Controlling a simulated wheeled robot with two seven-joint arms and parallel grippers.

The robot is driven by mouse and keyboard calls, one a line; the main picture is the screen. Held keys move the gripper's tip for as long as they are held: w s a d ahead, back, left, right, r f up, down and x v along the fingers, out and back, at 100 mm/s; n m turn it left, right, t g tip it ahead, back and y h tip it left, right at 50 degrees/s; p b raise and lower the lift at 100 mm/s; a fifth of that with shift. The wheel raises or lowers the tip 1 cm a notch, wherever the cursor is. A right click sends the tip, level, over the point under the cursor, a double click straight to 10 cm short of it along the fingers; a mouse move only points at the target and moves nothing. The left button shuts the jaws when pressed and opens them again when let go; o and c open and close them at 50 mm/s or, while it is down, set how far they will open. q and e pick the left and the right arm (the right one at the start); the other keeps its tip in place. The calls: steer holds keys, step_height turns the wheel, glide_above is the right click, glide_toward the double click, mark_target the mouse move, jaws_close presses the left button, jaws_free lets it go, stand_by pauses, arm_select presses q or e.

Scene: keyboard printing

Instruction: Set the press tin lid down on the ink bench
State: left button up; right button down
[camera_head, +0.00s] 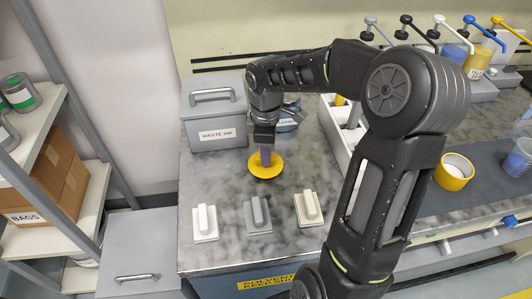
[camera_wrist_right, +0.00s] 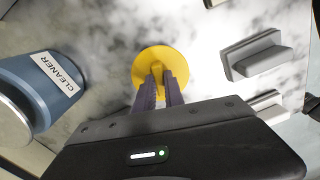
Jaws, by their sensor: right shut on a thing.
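The press tin lid is a round yellow disc (camera_head: 278,170) with a raised grip, and it is at the middle of the grey marbled ink bench (camera_head: 212,178). My right gripper (camera_head: 266,156) points down and is shut on the lid's grip. In the right wrist view the two fingers (camera_wrist_right: 158,86) pinch the grip of the yellow lid (camera_wrist_right: 148,58), with the marbled top behind it. I cannot tell whether the lid touches the bench or is just above it. My left gripper is not in view.
White, grey and beige handled blocks (camera_head: 257,213) stand along the front. A grey waste ink bin (camera_head: 214,115) stands behind left. A blue cleaner container (camera_wrist_right: 48,88) is near the lid. A white divided tray (camera_head: 337,135) and yellow ring (camera_head: 454,172) are to the right.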

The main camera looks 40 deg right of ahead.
steer(key=shift+f, duration=0.45)
steer(key=c, duration=1.3)
jaws_free()
steer(key=shift+r, duration=0.1)
steer(key=shift+c, duration=0.2)
step_height(320, 180, up, 6)
steer(key=p, duration=0.4)
steer(key=shift+p, duration=0.35)
step_height(320, 180, up, 8)
steer(key=b, duration=0.1)
